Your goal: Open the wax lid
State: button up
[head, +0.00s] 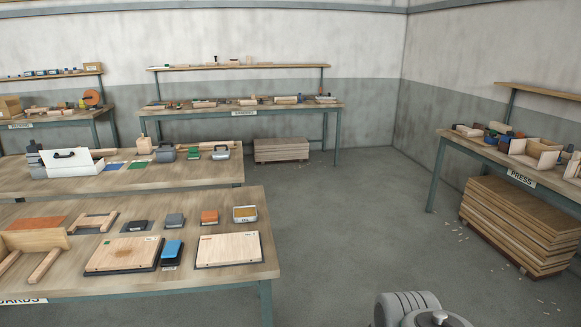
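I cannot make out for certain which thing is the wax lid. A small pale tin with a yellow-brown middle (245,213) sits at the back right of the near bench; its label is too small to read, and I cannot tell whether it has a lid on. A grey tin-like box (221,152) stands near the right end of the bench behind. A grey, ribbed part of my own arm shows at the bottom right edge, over the floor and apart from the benches. My gripper's fingers are not in view.
The near bench (225,278) holds two pale boards (228,250), a blue block (172,252), an orange block (209,217) and wooden frames. The PRESS bench (450,143) stands at right with stacked boards (515,225) below. The floor (345,220) between is clear.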

aim_at(226, 151)
jog(key=z, duration=0.45)
jog(key=i, duration=2.7)
jog(key=u, duration=0.45)
jog(key=i, duration=1.35)
jog(key=u, duration=1.55)
jog(key=i, duration=0.9)
jog(key=u, duration=0.65)
